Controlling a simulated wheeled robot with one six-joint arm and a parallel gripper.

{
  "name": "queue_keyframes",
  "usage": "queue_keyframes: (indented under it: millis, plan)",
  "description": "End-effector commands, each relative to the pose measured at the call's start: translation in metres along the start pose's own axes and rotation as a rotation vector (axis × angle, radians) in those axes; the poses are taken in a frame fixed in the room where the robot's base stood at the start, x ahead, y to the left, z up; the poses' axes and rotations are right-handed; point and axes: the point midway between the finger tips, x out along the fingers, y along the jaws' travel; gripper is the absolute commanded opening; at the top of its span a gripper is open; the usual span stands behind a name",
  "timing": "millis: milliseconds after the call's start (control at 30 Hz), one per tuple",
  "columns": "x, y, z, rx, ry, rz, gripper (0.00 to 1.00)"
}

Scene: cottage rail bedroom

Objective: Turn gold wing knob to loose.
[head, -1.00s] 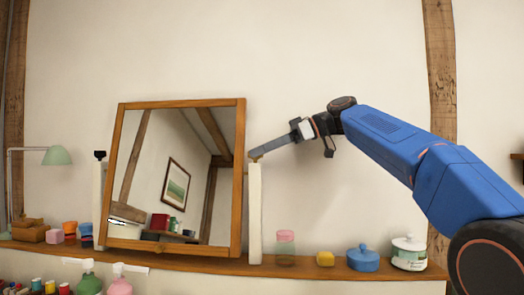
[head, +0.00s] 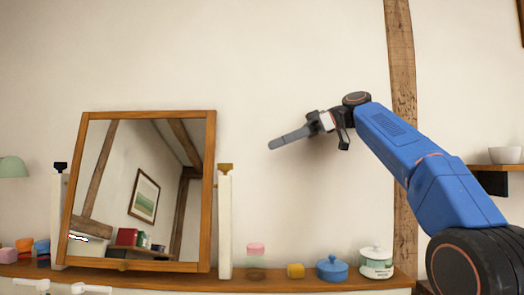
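The gold wing knob (head: 226,168) sits at the top of the white post (head: 225,225) on the right side of the wood-framed tilting mirror (head: 209,190). Its wings look spread roughly level. A black knob (head: 61,167) tops the left post. My gripper (head: 272,146) is in the air to the right of the gold knob and a little higher in the picture, its fingers pointing left and slightly down. A clear gap shows between fingertips and knob. The fingers overlap side-on, so their opening is hidden. Nothing shows held in them.
The mirror stands on a wooden shelf (head: 300,283). To its right are a pink-lidded jar (head: 255,263), a yellow block (head: 295,270), a blue lidded pot (head: 332,269) and a white jar (head: 376,262). The wall space around my gripper is free.

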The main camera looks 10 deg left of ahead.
Motion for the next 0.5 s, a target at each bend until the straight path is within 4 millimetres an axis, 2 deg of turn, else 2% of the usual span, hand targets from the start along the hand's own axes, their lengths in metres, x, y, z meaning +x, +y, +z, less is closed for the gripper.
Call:
queue_keyframes:
  millis: [100, 200, 500]
  plan:
    - [-0.015, 0.001, 0.0, 0.0, 0.0, 0.002, 0.24]
    - [-0.023, 0.001, 0.0, 0.0, 0.0, 0.001, 0.24]
    - [-0.027, 0.0, 0.0, 0.0, 0.0, 0.0, 0.24]
